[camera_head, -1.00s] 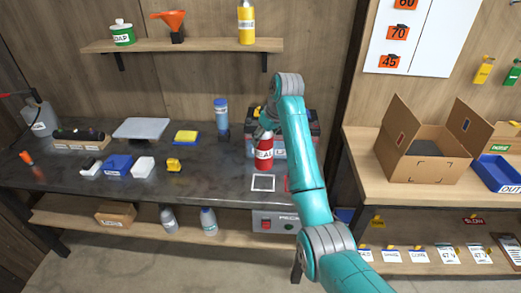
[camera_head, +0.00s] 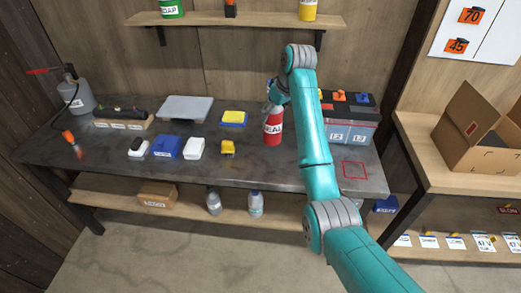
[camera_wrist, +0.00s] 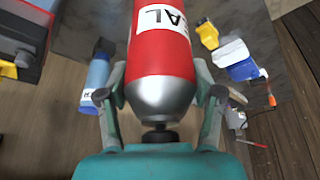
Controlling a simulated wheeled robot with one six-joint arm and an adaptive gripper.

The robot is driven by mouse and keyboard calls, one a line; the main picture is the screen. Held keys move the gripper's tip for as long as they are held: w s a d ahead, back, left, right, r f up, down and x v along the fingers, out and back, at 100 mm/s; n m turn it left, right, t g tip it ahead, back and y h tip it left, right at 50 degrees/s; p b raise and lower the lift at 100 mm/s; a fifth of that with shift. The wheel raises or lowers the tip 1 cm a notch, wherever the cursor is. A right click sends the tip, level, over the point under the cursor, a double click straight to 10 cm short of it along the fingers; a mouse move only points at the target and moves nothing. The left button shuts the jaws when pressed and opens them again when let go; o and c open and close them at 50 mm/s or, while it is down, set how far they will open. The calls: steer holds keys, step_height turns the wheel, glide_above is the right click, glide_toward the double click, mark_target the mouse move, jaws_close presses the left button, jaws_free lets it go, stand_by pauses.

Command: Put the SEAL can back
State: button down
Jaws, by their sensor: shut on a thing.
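The SEAL can (camera_head: 272,128) is red with a white label and a silver shoulder. My gripper (camera_head: 271,97) is shut on it near its top, and the can looks upright. In the wrist view the can (camera_wrist: 165,45) sits between both fingers (camera_wrist: 162,100), its dark cap towards my palm. I cannot tell whether its base touches the bench. A red square outline (camera_head: 355,169) is marked on the bench to the right of my arm. The white outline seen earlier is not visible now; my arm covers part of the bench there.
The dark bench (camera_head: 110,165) holds a battery-like box (camera_head: 350,132) right of my arm, a yellow-blue sponge (camera_head: 233,118), a yellow item (camera_head: 227,148) and several small boxes. A blue bottle (camera_wrist: 97,78) stands close beside my gripper. An open carton (camera_head: 475,130) is on the right bench.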

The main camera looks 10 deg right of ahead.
mark_target(278, 123)
step_height(278, 123, down, 5)
steer(key=shift+a+r, duration=0.15)
steer(key=shift+r, duration=0.05)
steer(key=shift+f, duration=2.55)
steer(key=shift+c, duration=0.9)
jaws_free()
steer(key=shift+f, duration=0.1)
steer(key=v, duration=1.2)
steer(key=shift+s, duration=0.15)
